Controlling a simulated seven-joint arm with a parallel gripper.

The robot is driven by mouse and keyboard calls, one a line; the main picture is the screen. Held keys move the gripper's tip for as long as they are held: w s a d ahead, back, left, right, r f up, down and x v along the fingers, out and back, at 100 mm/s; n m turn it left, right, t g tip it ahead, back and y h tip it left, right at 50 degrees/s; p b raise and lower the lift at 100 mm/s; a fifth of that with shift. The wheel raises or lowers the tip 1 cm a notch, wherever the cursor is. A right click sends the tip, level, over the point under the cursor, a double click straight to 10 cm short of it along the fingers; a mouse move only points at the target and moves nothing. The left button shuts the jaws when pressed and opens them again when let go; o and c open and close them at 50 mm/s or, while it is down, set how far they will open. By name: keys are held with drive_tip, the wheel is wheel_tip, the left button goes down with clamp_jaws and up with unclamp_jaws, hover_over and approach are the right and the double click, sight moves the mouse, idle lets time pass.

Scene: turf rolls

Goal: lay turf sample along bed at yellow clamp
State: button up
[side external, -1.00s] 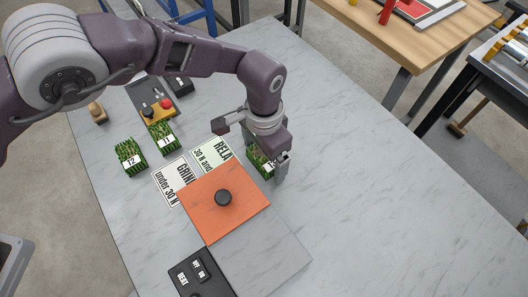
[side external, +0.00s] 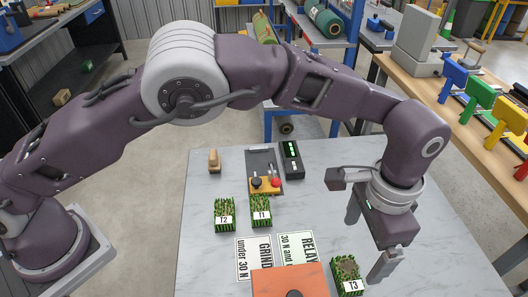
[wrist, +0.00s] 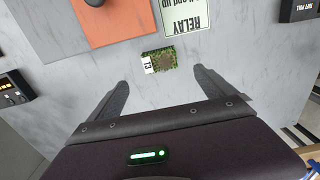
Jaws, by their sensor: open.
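Turf block T3 (side external: 341,270) is a green block with a brown top patch and white label, on the marble table at the lower right. My gripper (side external: 363,252) is open and empty over its side of the table. In the wrist view, T3 (wrist: 163,60) shows just beyond and between the spread fingertips (wrist: 160,77), apart from them. Turf blocks T1 (side external: 261,204) and T2 (side external: 224,207) stand side by side further left. Behind T1, a dark plate (side external: 260,160) carries a yellow clamp-like piece (side external: 264,190) with black and red knobs.
A black box with green lights (side external: 291,158) stands beside the dark plate, and a wooden piece (side external: 214,161) to its left. GRIND (side external: 253,259) and RELAY (side external: 298,246) cards and an orange pad (side external: 280,282) lie left of T3. Coloured clamps, including yellow (side external: 508,115), line the right bench.

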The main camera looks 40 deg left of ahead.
drive_tip(key=a+r+n+t+h, duration=0.2)
drive_tip(key=a+r+n, duration=0.3)
drive_tip(key=a+r, duration=1.45)
drive_tip(key=s+a+r+n+t+y, duration=0.1)
drive_tip(key=s+a+r+n+t, duration=0.1)
drive_tip(key=s+a, duration=1.1)
drive_tip(key=shift+s+a+n+t, duration=0.15)
drive_tip(key=shift+s+n+t, duration=0.15)
drive_tip(key=shift+s, duration=0.35)
drive_tip(key=shift+n+t+y, duration=0.5)
drive_tip(key=shift+n, duration=0.2)
drive_tip(key=s+a+f, duration=0.1)
drive_tip(key=s, duration=0.1)
drive_tip(key=s+a+f, duration=0.1)
drive_tip(key=s, duration=0.1)
drive_tip(key=s+f, duration=0.1)
drive_tip(key=shift+s+a+f, duration=0.1)
drive_tip(key=shift+s+a, duration=0.3)
drive_tip(key=c, duration=0.3)
drive_tip(key=shift+s+f, duration=0.1)
drive_tip(key=shift+c, duration=1)
